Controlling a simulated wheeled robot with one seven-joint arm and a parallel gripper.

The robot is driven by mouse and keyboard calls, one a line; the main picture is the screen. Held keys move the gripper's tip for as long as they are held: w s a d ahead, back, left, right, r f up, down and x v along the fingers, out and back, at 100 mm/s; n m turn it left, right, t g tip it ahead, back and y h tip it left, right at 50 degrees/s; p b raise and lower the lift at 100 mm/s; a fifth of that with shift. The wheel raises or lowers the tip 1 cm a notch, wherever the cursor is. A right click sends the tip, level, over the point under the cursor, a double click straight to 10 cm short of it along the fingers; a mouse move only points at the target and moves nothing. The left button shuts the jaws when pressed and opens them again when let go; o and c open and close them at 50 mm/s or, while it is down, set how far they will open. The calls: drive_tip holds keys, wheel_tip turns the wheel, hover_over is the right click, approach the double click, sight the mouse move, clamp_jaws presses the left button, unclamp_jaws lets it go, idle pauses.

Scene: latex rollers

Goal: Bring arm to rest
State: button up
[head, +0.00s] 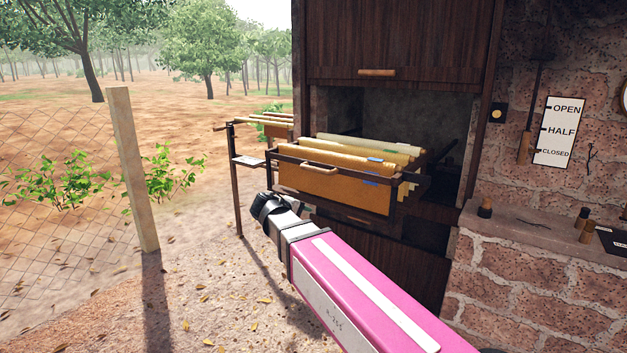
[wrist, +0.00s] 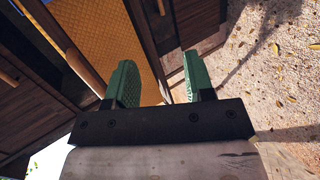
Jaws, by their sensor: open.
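My arm, with its pink link, reaches from the lower right of the head view toward the front of a dark rack. My gripper (wrist: 162,82) shows in the wrist view with its two green fingers apart and nothing held between them. The orange sheet also shows in the wrist view (wrist: 125,35), beyond the left finger. I cannot tell the exact gap to it.
The rack with several hanging sheets stands partly out of a dark cabinet (head: 400,45). Its rail leg (head: 237,190) stands to the left. A stone ledge (head: 545,232) with small items is at right. A fence post (head: 133,170) is at left. Open ground (head: 200,290) lies between.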

drive_tip(key=s+d+f+m+g+y, duration=0.2)
drive_tip(key=s+d+f+m+g, duration=0.1)
drive_tip(key=d+f, duration=0.4)
drive_tip(key=s+d+f+m+g+y, duration=0.3)
drive_tip(key=s+d+f, duration=0.3)
drive_tip(key=f, duration=0.5)
drive_tip(key=s+d+f+m+g+y, duration=0.2)
drive_tip(key=s+d+f+m+y, duration=0.1)
drive_tip(key=d+f, duration=0.6)
drive_tip(key=shift+s+d+g, duration=0.4)
drive_tip(key=shift+s, duration=0.35)
